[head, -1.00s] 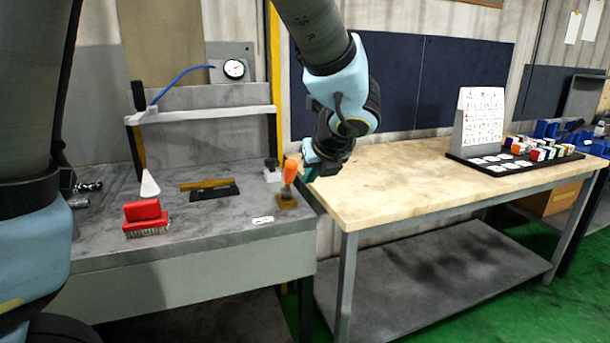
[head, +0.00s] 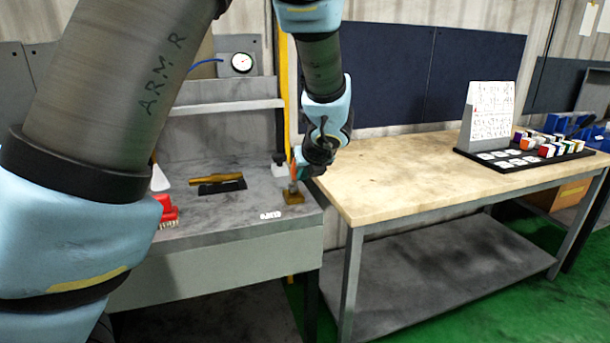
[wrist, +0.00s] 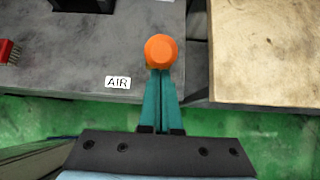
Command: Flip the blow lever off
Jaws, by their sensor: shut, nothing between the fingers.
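The blow lever (head: 294,173) has an orange handle on a brass base (head: 293,196), at the right front corner of the grey bench. In the head view my gripper partly hides the handle, which stands about upright. In the wrist view the orange end of the lever (wrist: 161,50) is right at the tips of my gripper (wrist: 160,74). The teal fingers are shut together with nothing between them. I cannot tell whether they touch the handle. In the head view my gripper (head: 300,168) is just right of the lever.
A white AIR label (head: 270,215) lies left of the lever. A small block with a dark knob (head: 280,162) stands behind it. A red brush (head: 167,210) and a brass-coloured bar (head: 216,181) are further left. A wooden-topped table (head: 400,180) stands right, across a narrow gap.

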